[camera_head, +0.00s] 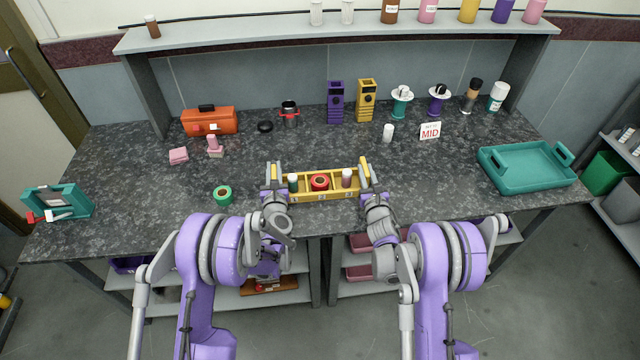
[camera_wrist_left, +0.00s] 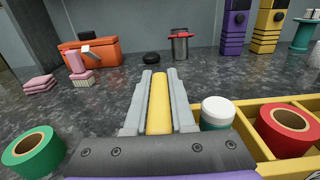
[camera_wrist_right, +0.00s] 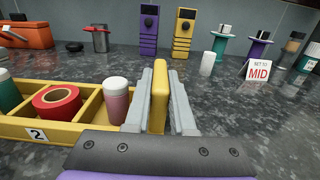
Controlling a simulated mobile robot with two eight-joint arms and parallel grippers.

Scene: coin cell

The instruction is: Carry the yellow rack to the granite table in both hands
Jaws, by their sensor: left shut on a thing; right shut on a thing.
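The yellow rack (camera_head: 333,179) is at the near middle of the granite table (camera_head: 120,195), level, with its long side facing me. Whether it rests on the table or hangs just above it, I cannot tell. It holds a green jar with a white lid (camera_wrist_left: 217,112), a red tape roll (camera_head: 320,182) and a pink jar with a white lid (camera_wrist_right: 116,98), one per compartment. My left gripper (camera_head: 273,172) is shut on the rack's left handle (camera_wrist_left: 159,102). My right gripper (camera_head: 367,171) is shut on its right handle (camera_wrist_right: 159,95).
A green tape roll (camera_head: 223,195) lies left of the rack. A teal tray (camera_head: 525,185) stands at the right, a teal box (camera_head: 65,203) at the far left. An orange toolbox (camera_head: 208,122), purple and yellow devices and a MID sign (camera_head: 430,131) stand behind.

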